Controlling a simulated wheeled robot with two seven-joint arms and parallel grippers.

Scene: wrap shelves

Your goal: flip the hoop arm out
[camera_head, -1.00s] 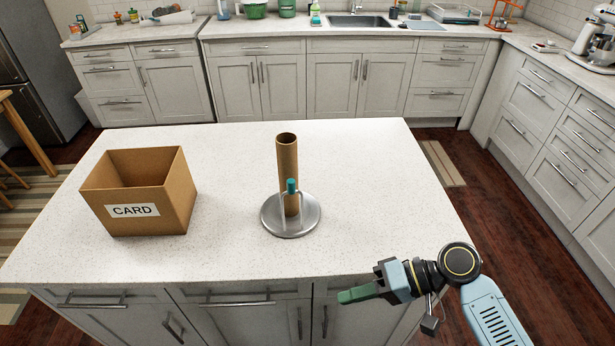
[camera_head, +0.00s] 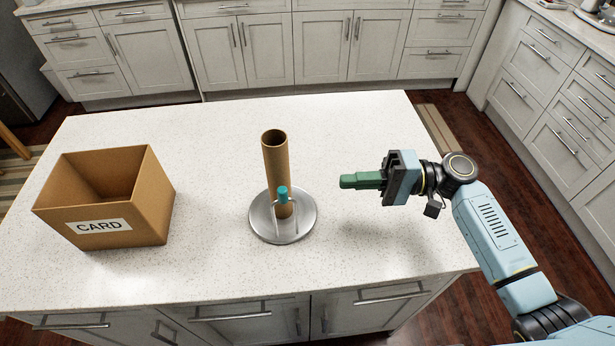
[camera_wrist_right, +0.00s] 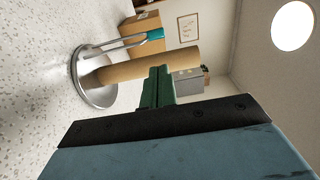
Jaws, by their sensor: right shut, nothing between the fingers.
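A paper-towel holder with a round steel base (camera_head: 262,228) stands upright on the island. A bare brown cardboard tube (camera_head: 275,160) stands on it. The wire hoop arm (camera_head: 295,212), topped by a teal knob (camera_head: 283,193), stands upright close against the near side of the tube. My right gripper (camera_head: 343,181), with green fingers, is shut and empty, to the right of the tube and apart from it in the head view. In the right wrist view the fingers (camera_wrist_right: 158,78) overlap the tube (camera_wrist_right: 150,67), and the teal knob (camera_wrist_right: 155,34) lies beyond it. My left gripper is not in view.
An open cardboard box labelled CARD (camera_head: 100,226) stands on the left of the white speckled island top (camera_head: 210,268). The counter between box and holder is clear. White cabinets (camera_head: 240,50) line the back and right, across the floor.

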